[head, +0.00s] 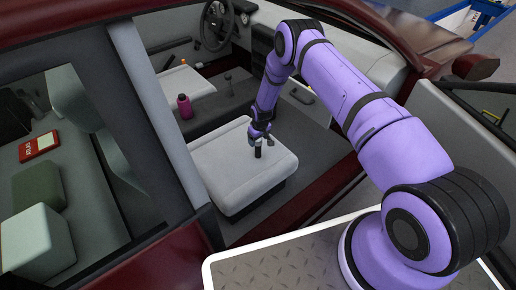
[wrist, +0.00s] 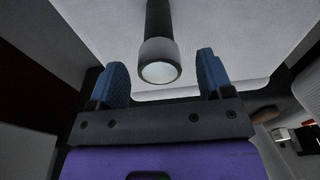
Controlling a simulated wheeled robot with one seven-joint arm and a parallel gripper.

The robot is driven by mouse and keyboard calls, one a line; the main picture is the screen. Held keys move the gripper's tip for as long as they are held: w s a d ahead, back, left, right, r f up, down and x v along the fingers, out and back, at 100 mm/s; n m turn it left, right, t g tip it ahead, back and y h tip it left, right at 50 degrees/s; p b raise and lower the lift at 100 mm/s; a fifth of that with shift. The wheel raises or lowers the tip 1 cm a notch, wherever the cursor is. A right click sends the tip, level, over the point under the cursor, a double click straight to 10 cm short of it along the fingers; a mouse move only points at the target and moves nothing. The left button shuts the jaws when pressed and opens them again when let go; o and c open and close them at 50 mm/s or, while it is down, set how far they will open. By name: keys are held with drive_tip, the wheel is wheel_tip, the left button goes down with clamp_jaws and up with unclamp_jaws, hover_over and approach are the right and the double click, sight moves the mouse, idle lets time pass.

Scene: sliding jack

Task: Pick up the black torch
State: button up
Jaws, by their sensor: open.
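I cannot tell how far the torch lies beyond the fingertips.
A magenta bottle (head: 184,106) stands behind the seat near the centre console. The steering wheel (head: 216,26) is at the far side. A red atlas book (head: 39,146) lies in the rear.

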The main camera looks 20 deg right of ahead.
drive_tip(key=shift+f, duration=0.75)
drive_tip(key=shift+c, duration=0.2)
drive_tip(key=c, duration=1.3)
drive_tip(key=shift+r, duration=0.1)
